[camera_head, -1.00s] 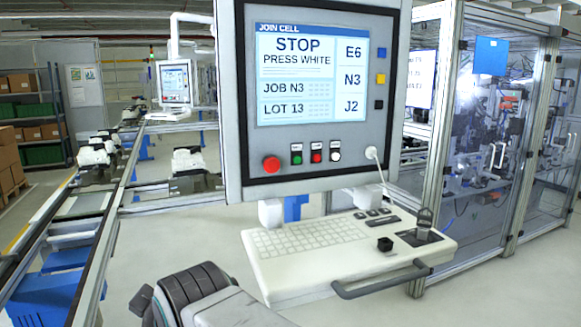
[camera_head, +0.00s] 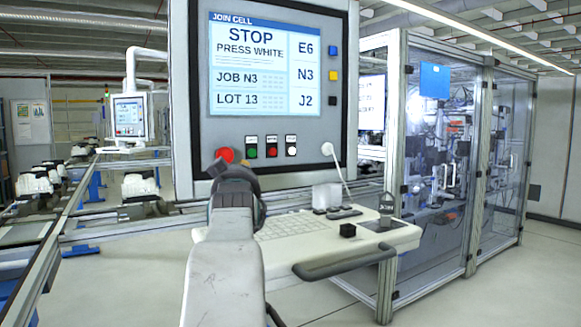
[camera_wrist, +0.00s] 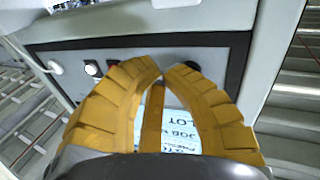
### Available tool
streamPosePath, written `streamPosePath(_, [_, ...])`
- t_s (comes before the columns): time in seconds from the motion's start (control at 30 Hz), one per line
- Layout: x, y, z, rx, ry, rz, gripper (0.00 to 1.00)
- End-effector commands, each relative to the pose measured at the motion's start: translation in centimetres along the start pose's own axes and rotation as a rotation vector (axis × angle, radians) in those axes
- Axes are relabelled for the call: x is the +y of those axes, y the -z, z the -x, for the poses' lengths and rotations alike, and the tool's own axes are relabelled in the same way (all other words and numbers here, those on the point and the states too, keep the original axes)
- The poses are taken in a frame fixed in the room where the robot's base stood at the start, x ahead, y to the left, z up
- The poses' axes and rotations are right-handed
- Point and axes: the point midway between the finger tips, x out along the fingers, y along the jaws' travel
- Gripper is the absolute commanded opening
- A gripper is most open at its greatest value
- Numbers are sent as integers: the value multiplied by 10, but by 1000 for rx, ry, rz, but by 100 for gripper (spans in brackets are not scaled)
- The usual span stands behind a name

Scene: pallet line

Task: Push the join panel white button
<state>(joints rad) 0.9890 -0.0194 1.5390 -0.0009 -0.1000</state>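The join panel (camera_head: 200,110) stands in front of me, its screen reading "STOP PRESS WHITE". The white button (camera_head: 291,152) is at the right end of the row under the screen. It also shows at the left of the wrist view, where the panel is upside down (camera_wrist: 54,67). My gripper (camera_head: 232,167) is in front of the panel's lower left, just below the large red button (camera_head: 225,154) and left of the white button. In the wrist view its yellow fingers (camera_wrist: 163,72) come together at the tips and hold nothing. Contact with the panel cannot be told.
Green (camera_head: 251,151) and red (camera_head: 271,151) buttons sit between the large red button and the white one. A keyboard shelf (camera_head: 345,240) with a handle (camera_head: 345,262) juts out below the panel. A white cable (camera_head: 340,165) hangs at right. A glazed cell (camera_head: 440,190) stands right.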

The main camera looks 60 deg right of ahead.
Motion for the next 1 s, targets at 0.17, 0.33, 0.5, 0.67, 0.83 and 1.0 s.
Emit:
streamPosePath(0.17, [65,3,-16,128,-132,26,0])
streamPosePath(0.33, [120,11,-18,237,-240,59,0])
streamPosePath(0.5, [161,18,-15,317,-318,93,0])
streamPosePath(0.67, [182,22,-10,361,-360,113,0])
streamPosePath(0.83, [191,25,-8,379,-377,122,0])
streamPosePath(1.0, [191,26,-8,381,-378,123,0])
